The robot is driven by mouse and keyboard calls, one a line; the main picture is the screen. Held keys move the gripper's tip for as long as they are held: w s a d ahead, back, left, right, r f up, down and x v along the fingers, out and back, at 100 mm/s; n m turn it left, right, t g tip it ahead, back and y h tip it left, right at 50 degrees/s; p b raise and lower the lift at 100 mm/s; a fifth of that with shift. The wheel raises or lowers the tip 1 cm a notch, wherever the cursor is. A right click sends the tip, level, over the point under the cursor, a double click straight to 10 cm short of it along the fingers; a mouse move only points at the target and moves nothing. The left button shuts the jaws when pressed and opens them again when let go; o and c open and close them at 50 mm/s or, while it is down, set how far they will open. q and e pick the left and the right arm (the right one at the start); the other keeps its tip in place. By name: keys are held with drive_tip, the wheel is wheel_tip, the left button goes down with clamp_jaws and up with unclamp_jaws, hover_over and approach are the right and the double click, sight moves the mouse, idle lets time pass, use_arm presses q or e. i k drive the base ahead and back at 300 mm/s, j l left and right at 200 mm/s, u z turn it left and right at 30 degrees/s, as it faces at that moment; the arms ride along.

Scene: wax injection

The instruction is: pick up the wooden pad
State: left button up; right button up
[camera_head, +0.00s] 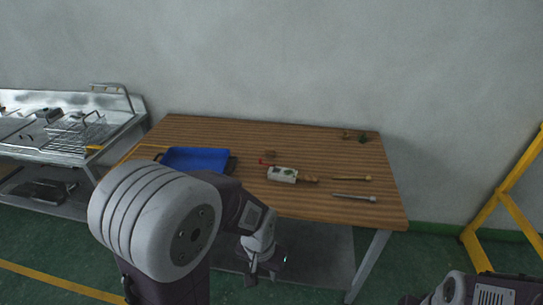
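A small brown piece (310,179), which looks like the wooden pad, lies on the wooden table at the right end of a white block (282,174) with green marks. Its colour is close to the tabletop, so its edges are hard to make out. My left gripper (265,270) hangs in front of the table's front edge, below and left of the pad and apart from it. Its fingers are dark and small, and I cannot tell how far apart they are. No object shows in it. My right arm shows at the bottom right corner; its gripper is out of view.
On the table (225,130) are a blue tray (197,158), a small red item (265,162), two thin tools (352,197) on the right and small items (361,138) at the back. A metal bench (75,130) stands left, a yellow frame (505,195) right.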

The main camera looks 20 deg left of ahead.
sight(270, 153)
drive_tip(key=i+j+z, duration=0.15)
drive_tip(key=j+z, duration=0.25)
drive_tip(key=j, duration=0.4)
drive_tip(key=j+z, duration=0.35)
drive_tip(key=j, duration=0.5)
drive_tip(key=j+z, duration=0.4)
drive_tip(key=j, duration=0.45)
